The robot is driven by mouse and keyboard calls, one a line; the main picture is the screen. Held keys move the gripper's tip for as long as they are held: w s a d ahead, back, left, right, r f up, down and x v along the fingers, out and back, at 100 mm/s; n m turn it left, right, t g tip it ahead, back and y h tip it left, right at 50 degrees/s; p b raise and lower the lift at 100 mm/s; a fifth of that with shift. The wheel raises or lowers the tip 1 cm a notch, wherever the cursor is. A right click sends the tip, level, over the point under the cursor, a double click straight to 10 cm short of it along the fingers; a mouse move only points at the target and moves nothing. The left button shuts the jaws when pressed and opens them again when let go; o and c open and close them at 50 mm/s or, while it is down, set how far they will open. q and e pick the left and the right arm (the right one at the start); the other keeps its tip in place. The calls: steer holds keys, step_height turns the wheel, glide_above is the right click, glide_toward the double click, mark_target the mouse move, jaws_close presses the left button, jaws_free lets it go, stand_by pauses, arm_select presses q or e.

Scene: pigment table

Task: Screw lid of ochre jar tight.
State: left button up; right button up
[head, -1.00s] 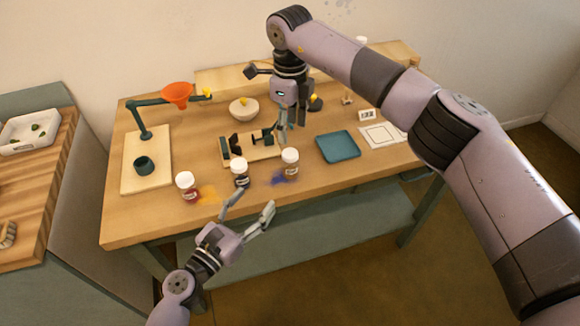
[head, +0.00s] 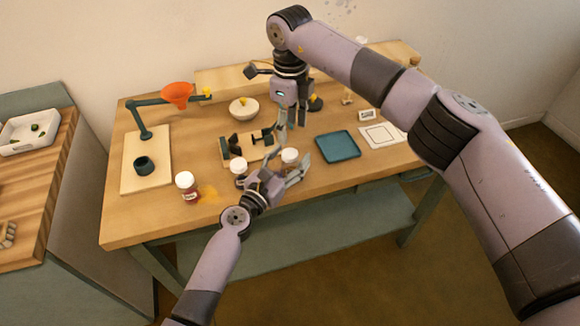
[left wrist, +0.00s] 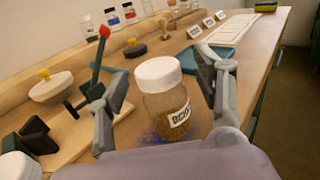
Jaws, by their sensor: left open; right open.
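A glass jar with brown-ochre contents, a partly readable label and a white lid (left wrist: 158,73) stands upright in the left wrist view. In the head view its lid (head: 290,154) shows at the table's front middle. My left gripper (head: 286,164) is open, with its fingers on either side of this jar; in the left wrist view a gap shows beside the jar. The lid sits on the jar; its tightness cannot be told.
A jar with dark red contents (head: 187,187) and another white-lidded jar (head: 238,167) stand to the left. Blue and orange powder smears the table.

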arm_select(q)
steer(key=shift+w+d, duration=0.1)
steer(key=shift+w, duration=0.05)
steer(key=shift+c, duration=0.3)
jaws_close()
stand_by(0.6)
